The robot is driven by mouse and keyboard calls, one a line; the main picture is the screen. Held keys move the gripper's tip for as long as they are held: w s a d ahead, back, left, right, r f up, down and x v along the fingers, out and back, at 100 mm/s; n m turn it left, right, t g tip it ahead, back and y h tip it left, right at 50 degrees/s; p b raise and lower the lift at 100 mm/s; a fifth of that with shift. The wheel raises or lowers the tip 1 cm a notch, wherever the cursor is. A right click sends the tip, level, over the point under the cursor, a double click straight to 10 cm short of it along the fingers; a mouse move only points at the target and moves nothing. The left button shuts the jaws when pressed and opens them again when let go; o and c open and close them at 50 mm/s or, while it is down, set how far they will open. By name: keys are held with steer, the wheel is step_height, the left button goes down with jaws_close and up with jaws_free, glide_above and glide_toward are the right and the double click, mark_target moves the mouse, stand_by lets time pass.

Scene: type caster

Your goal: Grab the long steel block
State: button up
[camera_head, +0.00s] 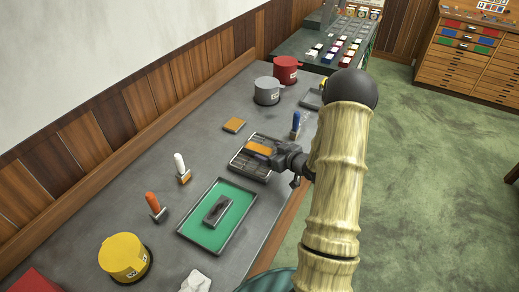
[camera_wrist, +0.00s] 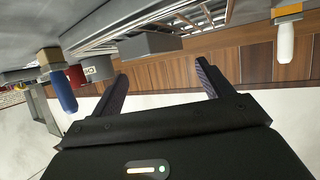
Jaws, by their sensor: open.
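My gripper (camera_wrist: 160,70) is open and empty in the wrist view, with its two dark fingers wide apart. A plain grey block (camera_wrist: 150,43) shows beyond the gap between the fingers, beside a slatted metal tray (camera_wrist: 192,22); I cannot tell its full length. The wrist view is turned over, with the table at the top. In the head view my gripper (camera_head: 262,152) is over the grey compartment tray (camera_head: 240,166) and hides part of it. A dark metal block with a slot (camera_head: 217,210) lies in the green-floored tray (camera_head: 190,232).
White (camera_head: 181,166), orange (camera_head: 154,205) and blue (camera_head: 296,124) handled tools stand around the trays. Yellow (camera_head: 123,256), grey (camera_head: 266,91) and red (camera_head: 286,70) pots stand on the table. A small tan block (camera_head: 234,125) lies behind the compartment tray. The wall side has free room.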

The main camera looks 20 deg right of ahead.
mark_target(259, 148)
steer(key=shift+w+f, duration=0.2)
steer(key=shift+w, duration=0.1)
steer(key=shift+a, duration=0.1)
steer(key=shift+p+x, duration=0.8)
steer(key=shift+x, duration=1.8)
steer(key=shift+f, duration=0.15)
steer(key=shift+s, duration=0.15)
jaws_close()
